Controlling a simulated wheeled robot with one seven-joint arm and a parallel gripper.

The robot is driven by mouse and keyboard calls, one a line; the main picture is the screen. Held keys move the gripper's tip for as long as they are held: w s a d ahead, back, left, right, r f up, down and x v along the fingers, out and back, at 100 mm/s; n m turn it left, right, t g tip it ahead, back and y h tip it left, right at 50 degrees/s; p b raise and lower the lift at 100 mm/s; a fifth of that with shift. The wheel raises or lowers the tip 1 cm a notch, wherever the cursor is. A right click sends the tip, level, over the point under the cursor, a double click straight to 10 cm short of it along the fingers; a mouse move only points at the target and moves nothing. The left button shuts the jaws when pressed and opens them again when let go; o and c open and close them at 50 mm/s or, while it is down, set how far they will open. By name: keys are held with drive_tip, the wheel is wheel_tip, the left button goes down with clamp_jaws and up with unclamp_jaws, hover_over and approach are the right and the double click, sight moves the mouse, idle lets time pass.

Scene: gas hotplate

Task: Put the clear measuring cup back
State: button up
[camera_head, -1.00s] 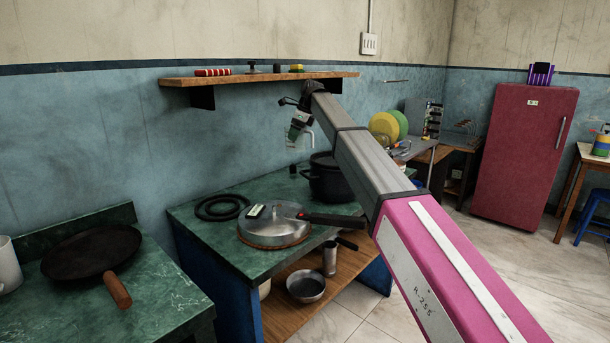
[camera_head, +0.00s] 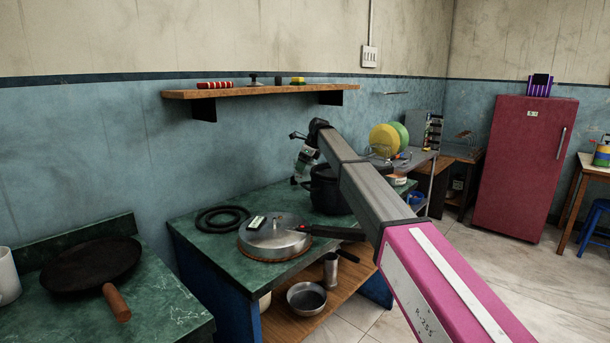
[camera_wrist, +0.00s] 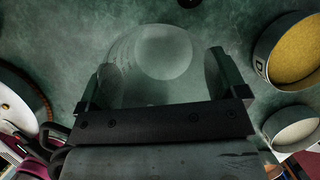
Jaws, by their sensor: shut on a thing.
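The clear measuring cup (camera_wrist: 165,52) is between the two fingers of my gripper (camera_wrist: 160,78) in the wrist view, with the green countertop seen through and around it. My gripper is shut on the cup. In the head view my gripper (camera_head: 304,160) points down beside the black pot (camera_head: 324,192), and the cup (camera_head: 296,180) shows only faintly below it. I cannot tell whether the cup touches the green counter (camera_head: 190,245).
A lidded metal pan (camera_head: 272,240) and a black ring (camera_head: 222,217) stand on the counter. A container with yellow contents (camera_wrist: 290,50) and a pale round container (camera_wrist: 293,128) are right of my gripper in the wrist view. A wall shelf (camera_head: 265,90) is above.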

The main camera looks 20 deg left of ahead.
sight(305, 173)
drive_tip(key=shift+w+d+f, duration=0.1)
drive_tip(key=shift+w+f, duration=0.1)
drive_tip(key=shift+f, duration=1.9)
drive_tip(key=shift+f, duration=0.15)
drive_tip(key=o, duration=0.7)
drive_tip(key=shift+o, duration=0.2)
drive_tip(key=v, duration=1.2)
